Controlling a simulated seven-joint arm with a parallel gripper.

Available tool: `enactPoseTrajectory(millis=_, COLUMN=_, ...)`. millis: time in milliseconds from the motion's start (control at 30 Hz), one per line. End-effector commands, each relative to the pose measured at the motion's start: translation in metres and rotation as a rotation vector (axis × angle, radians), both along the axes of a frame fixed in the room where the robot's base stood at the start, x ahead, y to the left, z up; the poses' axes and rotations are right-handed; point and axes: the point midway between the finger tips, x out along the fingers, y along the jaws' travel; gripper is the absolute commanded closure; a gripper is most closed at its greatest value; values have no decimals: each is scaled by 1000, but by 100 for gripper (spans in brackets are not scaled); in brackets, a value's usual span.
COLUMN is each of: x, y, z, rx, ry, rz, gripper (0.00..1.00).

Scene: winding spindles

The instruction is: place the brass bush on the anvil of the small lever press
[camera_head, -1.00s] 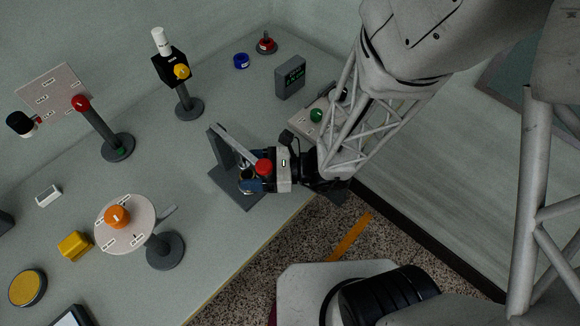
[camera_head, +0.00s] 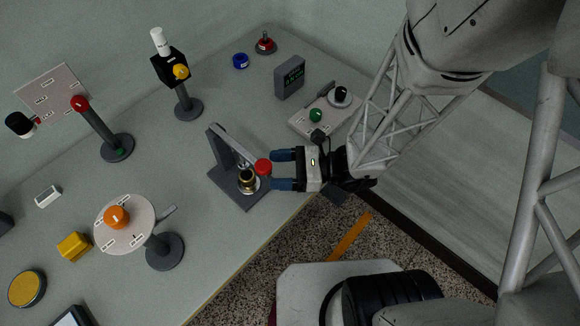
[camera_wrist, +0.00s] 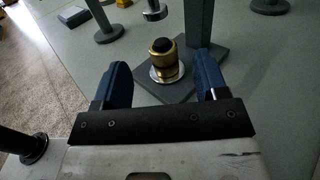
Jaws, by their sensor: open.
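The brass bush (camera_head: 246,176) stands upright on the round anvil (camera_head: 250,187) of the small lever press (camera_head: 239,201). The press has a dark grey base and post, and a lever ending in a red ball knob (camera_head: 263,167). In the wrist view the bush (camera_wrist: 163,62) shows a dark top and rests on the pale disc of the anvil (camera_wrist: 154,77). My gripper (camera_head: 273,170) is open and empty, to the right of the bush and apart from it. In the wrist view its two blue fingers (camera_wrist: 163,72) show with the bush beyond and between them.
A control box with a green button (camera_head: 316,115) and a dark knob lies behind my gripper. A grey display box (camera_head: 290,77) stands farther back. A round dial on a stand (camera_head: 125,224) is at the left front. The table edge runs close to the press's right.

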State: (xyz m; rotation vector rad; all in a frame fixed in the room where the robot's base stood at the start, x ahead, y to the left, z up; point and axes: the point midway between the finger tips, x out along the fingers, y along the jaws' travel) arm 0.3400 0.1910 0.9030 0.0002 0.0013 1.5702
Motion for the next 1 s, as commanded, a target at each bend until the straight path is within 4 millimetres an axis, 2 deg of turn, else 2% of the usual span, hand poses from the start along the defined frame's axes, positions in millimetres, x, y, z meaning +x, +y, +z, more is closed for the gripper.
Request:
enactPoseTrajectory(millis=400, x=0, y=-21, z=0, rx=0, ry=0, rz=-1, gripper=33)
enactPoseTrajectory(millis=1000, x=0, y=-24, z=0, rx=0, ry=0, rz=0, gripper=33)
